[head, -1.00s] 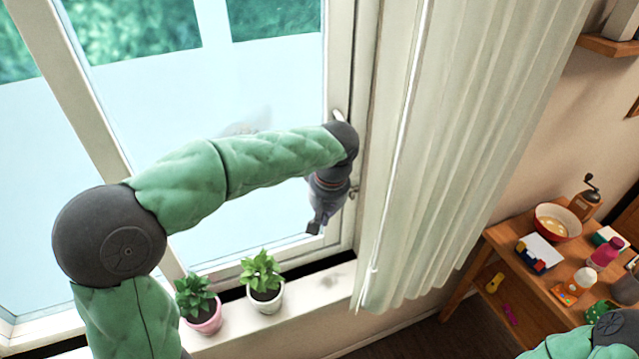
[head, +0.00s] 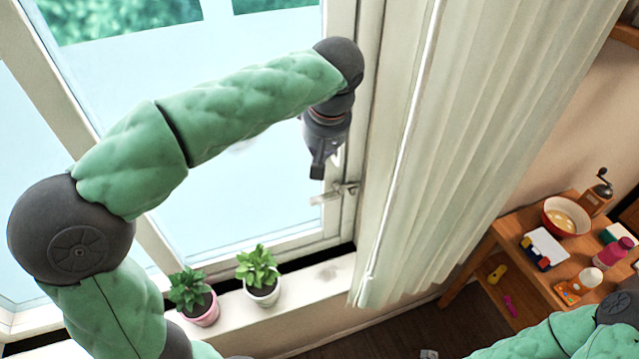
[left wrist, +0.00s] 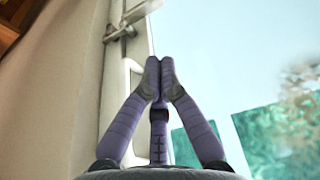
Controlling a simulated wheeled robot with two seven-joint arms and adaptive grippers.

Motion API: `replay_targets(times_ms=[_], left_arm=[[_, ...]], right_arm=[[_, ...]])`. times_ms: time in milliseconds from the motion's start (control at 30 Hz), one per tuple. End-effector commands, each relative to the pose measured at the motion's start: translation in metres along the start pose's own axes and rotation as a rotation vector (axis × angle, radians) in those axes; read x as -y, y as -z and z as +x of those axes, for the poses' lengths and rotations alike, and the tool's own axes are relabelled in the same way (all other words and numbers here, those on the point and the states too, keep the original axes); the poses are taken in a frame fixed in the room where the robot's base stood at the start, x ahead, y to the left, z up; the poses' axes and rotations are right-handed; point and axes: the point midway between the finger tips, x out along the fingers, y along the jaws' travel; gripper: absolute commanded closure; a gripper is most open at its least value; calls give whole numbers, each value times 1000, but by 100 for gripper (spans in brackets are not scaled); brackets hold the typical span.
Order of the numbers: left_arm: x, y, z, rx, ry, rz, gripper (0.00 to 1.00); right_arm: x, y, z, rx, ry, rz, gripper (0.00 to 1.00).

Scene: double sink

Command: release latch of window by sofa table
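The window (head: 250,185) fills the left of the head view and its sash looks closed. A metal latch (head: 347,188) sits on the right side of its white frame, with a light bar pointing left across the pane. The latch (left wrist: 124,27) also shows at the top of the left wrist view. My left gripper (head: 318,172) hangs just above the latch bar in the head view, seemingly apart from it. In the left wrist view its fingertips (left wrist: 160,66) are together with nothing between them, below and right of the latch. My right gripper is out of view.
Two potted plants, one in a pink pot (head: 203,312) and one in a white pot (head: 264,293), stand on the windowsill below. A long pale curtain (head: 440,150) hangs right of the frame. A wooden table (head: 515,268) with several small items stands at the right.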

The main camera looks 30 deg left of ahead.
Motion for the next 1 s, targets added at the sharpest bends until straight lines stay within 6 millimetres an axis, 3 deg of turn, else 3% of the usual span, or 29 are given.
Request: replay_targets(times_ms=[267,467,1000], left_arm=[[0,0,0,0,0,1,100],[0,0,14,1,2,0,100],[1,-2,109,3,3,0,100]], right_arm=[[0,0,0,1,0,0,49],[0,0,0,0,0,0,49],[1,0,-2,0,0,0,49]])
